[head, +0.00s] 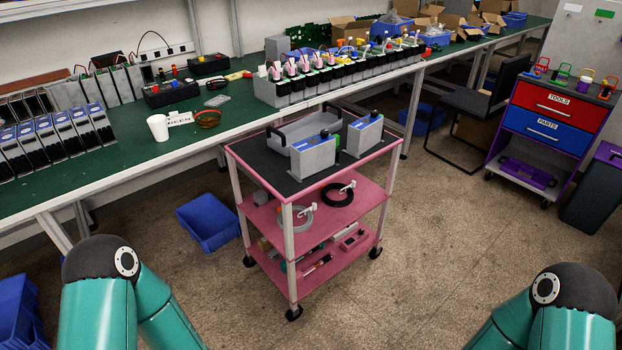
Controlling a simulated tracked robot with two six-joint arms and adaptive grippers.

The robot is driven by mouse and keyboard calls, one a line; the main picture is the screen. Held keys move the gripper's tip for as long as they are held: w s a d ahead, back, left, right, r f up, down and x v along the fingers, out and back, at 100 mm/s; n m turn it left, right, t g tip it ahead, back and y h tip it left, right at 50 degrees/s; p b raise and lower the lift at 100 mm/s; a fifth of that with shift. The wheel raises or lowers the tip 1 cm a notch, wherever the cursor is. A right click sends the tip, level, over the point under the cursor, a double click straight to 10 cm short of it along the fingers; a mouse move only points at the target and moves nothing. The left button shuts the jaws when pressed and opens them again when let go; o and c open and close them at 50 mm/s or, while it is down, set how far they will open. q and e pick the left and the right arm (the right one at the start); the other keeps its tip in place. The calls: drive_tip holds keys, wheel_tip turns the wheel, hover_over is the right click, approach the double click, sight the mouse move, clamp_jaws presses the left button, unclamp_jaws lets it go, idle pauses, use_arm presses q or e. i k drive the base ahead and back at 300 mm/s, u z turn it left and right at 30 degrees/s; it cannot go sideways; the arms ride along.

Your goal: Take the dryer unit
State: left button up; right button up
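No object is clearly marked as the dryer unit, and I cannot tell which one it is. Two grey box-shaped units stand upright on the black top of the pink cart (240,160): a front-left unit (313,160) and a right unit (360,138), each with dark and blue parts on top. A grey open tray (283,137) with a raised handle lies behind them, partly hidden. Parts of my two teal arms show at the bottom left and bottom right. Neither gripper is in view.
A long green workbench (125,165) behind the cart holds rows of devices, a white cup (158,127) and cardboard boxes. A blue bin (207,222) lies on the floor left of the cart. A tool cabinet (548,128) and black chair (470,105) stand right. The floor in front is clear.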

sight(312, 154)
drive_tip(key=z, duration=0.65)
drive_tip(key=i, duration=1.45)
drive_tip(key=u, duration=0.5)
